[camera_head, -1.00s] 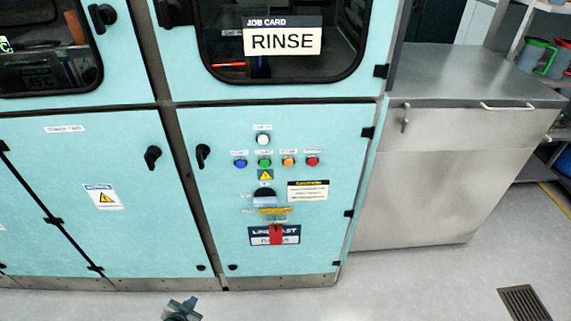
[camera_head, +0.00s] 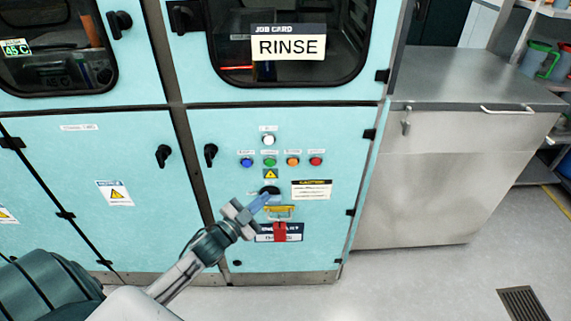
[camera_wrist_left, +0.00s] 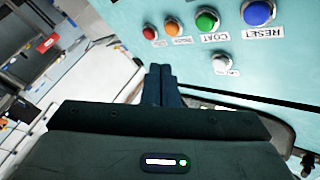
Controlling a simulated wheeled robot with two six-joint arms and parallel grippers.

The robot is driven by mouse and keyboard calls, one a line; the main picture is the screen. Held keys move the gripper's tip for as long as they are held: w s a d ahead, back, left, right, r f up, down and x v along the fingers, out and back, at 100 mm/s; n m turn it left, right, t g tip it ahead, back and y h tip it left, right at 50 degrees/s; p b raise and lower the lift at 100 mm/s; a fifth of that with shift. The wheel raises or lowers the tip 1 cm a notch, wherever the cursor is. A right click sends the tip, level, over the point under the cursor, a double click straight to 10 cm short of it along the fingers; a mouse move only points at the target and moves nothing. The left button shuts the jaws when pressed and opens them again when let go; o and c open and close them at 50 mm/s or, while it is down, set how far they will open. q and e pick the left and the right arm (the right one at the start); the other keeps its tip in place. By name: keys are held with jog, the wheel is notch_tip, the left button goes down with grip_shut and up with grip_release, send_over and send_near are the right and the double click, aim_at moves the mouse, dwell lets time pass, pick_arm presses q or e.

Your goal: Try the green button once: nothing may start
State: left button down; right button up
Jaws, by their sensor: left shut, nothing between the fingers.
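The green button (camera_head: 269,162) sits on the turquoise cabinet panel, between a blue button (camera_head: 246,162) and an orange button (camera_head: 292,161). In the left wrist view the green button (camera_wrist_left: 207,20) is labelled COAT. My left gripper (camera_head: 262,201) is shut and empty, below and slightly left of the green button and apart from it. Its closed fingers (camera_wrist_left: 162,85) also show in the left wrist view. A job card (camera_head: 289,47) on the window reads RINSE. My right gripper is in neither view.
A white button (camera_head: 268,140) is above the row and a red button (camera_head: 316,161) ends it. Below are a black knob (camera_head: 268,190), partly hidden by my gripper, a yellow piece (camera_head: 282,210) and a red tag (camera_head: 280,232). A steel counter (camera_head: 440,170) stands right.

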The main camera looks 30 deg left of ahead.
aim_at(270, 163)
pick_arm(q)
jog(key=shift+w+d+r+m+h, duration=0.15)
jog(key=shift+d+r+m+h, duration=0.15)
jog(key=shift+d+r+h, duration=0.4)
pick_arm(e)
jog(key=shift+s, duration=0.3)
pick_arm(q)
jog(key=shift+w+a+r+y, duration=0.1)
jog(key=shift+a+y, duration=0.1)
jog(key=shift+y, duration=0.1)
jog(key=w+a+p, duration=0.1)
jog(key=w+a, duration=0.3)
jog(key=w, duration=0.3)
jog(key=shift+w+a, duration=0.2)
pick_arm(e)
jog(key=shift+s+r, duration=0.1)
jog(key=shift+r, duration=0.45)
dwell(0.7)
pick_arm(q)
jog(key=shift+w+a+p, duration=0.2)
jog(key=shift+w+p, duration=0.1)
jog(key=shift+w, duration=0.05)
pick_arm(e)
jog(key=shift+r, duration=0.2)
